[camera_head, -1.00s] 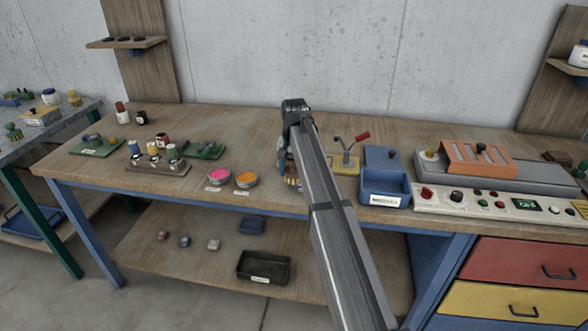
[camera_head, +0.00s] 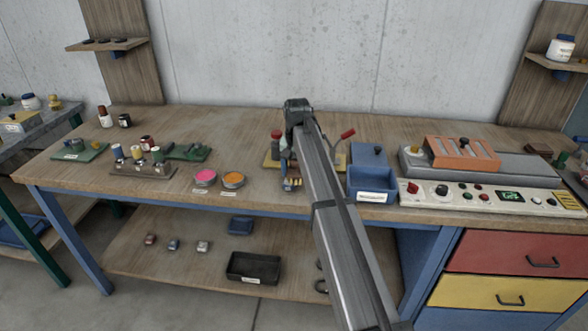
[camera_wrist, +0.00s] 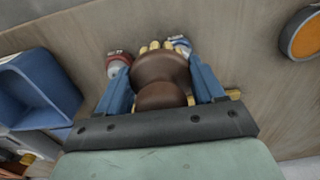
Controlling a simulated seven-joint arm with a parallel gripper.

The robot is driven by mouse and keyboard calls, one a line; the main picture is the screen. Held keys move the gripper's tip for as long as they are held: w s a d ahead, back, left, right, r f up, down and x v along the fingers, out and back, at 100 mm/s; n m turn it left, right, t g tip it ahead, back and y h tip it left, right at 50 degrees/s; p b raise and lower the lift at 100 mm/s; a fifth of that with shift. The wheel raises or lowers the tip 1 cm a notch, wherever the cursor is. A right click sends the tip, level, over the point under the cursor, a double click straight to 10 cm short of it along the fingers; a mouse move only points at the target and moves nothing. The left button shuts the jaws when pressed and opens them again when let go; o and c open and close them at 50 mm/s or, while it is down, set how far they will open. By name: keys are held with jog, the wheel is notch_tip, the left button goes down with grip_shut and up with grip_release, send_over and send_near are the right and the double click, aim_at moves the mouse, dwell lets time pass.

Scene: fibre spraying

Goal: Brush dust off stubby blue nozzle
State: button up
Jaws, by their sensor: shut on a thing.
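My gripper (camera_wrist: 163,92) is shut on a brown, rounded brush handle (camera_wrist: 160,80) in the wrist view. Yellow bristle tips (camera_wrist: 155,46) show beyond the handle. A blue-and-white nozzle-like piece (camera_wrist: 180,43) lies just past the brush to the right. A red-and-white piece (camera_wrist: 118,63) is to the left, beside the finger. I cannot tell whether the bristles touch the blue piece.
A blue bin (camera_head: 372,183) stands close to the right of my arm, with a control panel (camera_head: 480,195) beyond it. A red-handled lever (camera_head: 347,134) stands behind my arm. The back of the bench is fairly clear.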

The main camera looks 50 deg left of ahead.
jog(key=shift+s+a+f, duration=0.15)
jog(key=shift+s+a, duration=0.7)
jog(key=shift+s, duration=0.15)
jog(key=shift+s+a+f, duration=0.15)
jog(key=shift+s+a, duration=0.65)
jog(key=shift+s, duration=0.2)
notch_tip(320, 180, up, 6)
jog(key=shift+w, duration=0.15)
jog(key=shift+r, duration=0.25)
notch_tip(320, 180, up, 3)
jog(key=shift+f, duration=0.15)
